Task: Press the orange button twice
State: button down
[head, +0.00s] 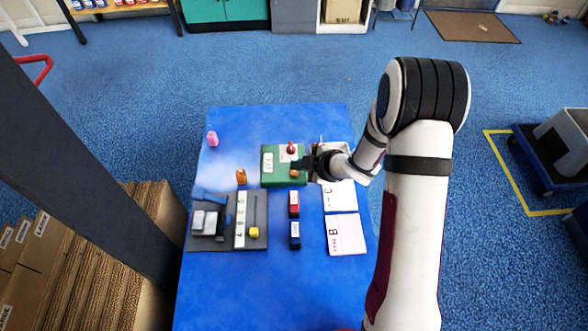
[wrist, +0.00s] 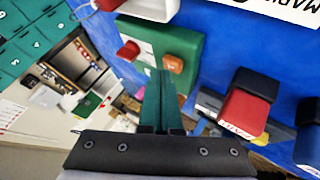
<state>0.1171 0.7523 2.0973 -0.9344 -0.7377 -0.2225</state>
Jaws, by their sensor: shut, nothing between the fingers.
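The orange button (head: 295,173) is on the front right part of a green box (head: 270,180) on the blue table. In the wrist view the orange button (wrist: 173,63) shows just past my fingertips, on the face of the green box (wrist: 188,45). My gripper (head: 303,164) is shut and empty, close beside the orange button in the head view. In the wrist view my gripper's fingers (wrist: 160,75) are together and point at the box. I cannot tell whether they touch the button. A red button (head: 291,148) is on the same box, also seen in the wrist view (wrist: 130,50).
A red block (head: 293,204) and a blue block (head: 295,236) stand in front of the box. Cards marked C (head: 339,197) and B (head: 345,235) lie to the right. A grey tray (head: 215,243), an orange figure (head: 241,176) and a pink figure (head: 212,139) are left.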

aim_at(298, 173)
jog(key=shift+f, duration=0.45)
dwell(0.6)
dwell(0.4)
jog(key=shift+r, duration=0.9)
jog(key=shift+r, duration=2.5)
notch_tip(298, 173, up, 4)
jog(key=shift+f, duration=0.1)
dwell(0.3)
